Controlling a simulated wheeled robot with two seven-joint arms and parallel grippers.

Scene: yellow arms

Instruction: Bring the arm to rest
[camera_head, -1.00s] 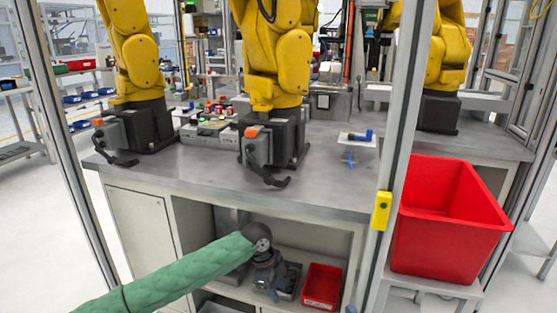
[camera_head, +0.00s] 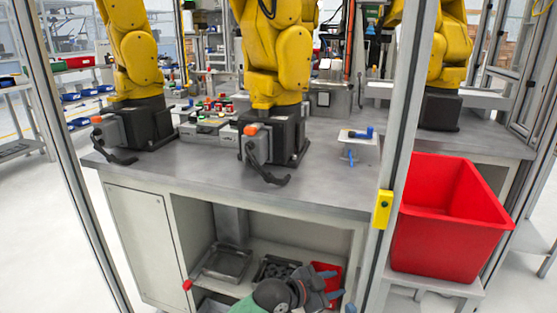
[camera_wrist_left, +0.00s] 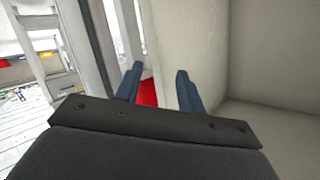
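My left arm, with a green padded sleeve (camera_head: 252,307), comes in at the bottom of the head view. My left gripper (camera_head: 332,284) is low in front of the open cabinet, overlapping the small red bin (camera_head: 322,267) in the picture. In the left wrist view, its two blue fingers (camera_wrist_left: 158,84) stand apart with nothing held between them. A strip of red shows behind the fingers there. I do not see my right gripper.
The grey workbench (camera_head: 215,185) carries yellow robot arms (camera_head: 275,60). Below it, a shelf holds a metal tray (camera_head: 226,263) and a dark tray (camera_head: 275,268). A metal post with a yellow box (camera_head: 382,209) and a large red bin (camera_head: 445,235) stand right.

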